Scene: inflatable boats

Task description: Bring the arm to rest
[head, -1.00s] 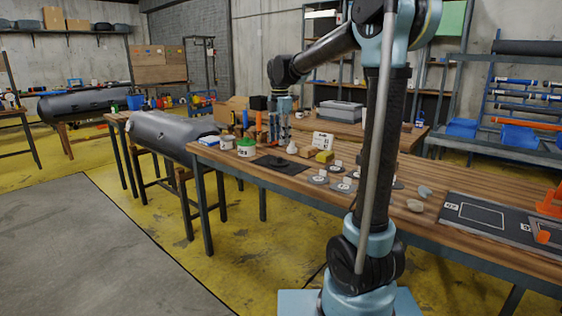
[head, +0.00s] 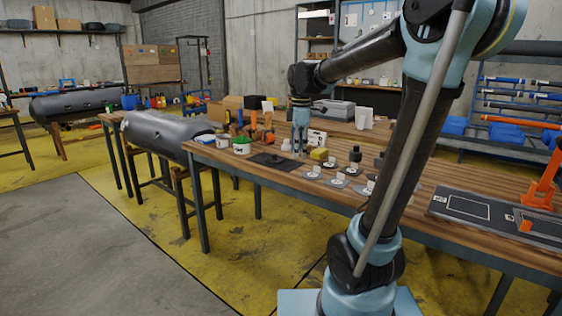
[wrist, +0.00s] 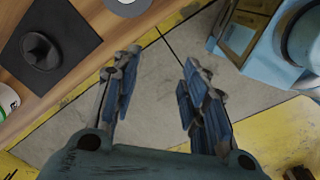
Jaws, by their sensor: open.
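My arm stands in the right half of the head view, its upper link leaning right and its forearm reaching left over the workbench (head: 270,178). My gripper (head: 299,150) hangs pointing down at the forearm's end, near the yellow block in the picture. In the wrist view my gripper (wrist: 157,80) has its two blue-grey fingers well apart, with nothing between them. Bare floor shows between and beyond the fingers. The workbench edge runs along the left of that view, beside the gripper. A black square pad with a round dark knob (wrist: 40,50) lies on the bench there.
Round grey discs with small cards (head: 337,180), a yellow block (head: 319,154), a green-and-white tub (head: 241,146) and orange-handled tools crowd the bench. A dark mat (head: 465,208) and an orange stand (head: 540,190) are at right. A grey inflatable tube (head: 165,134) lies left. Floor at front left is clear.

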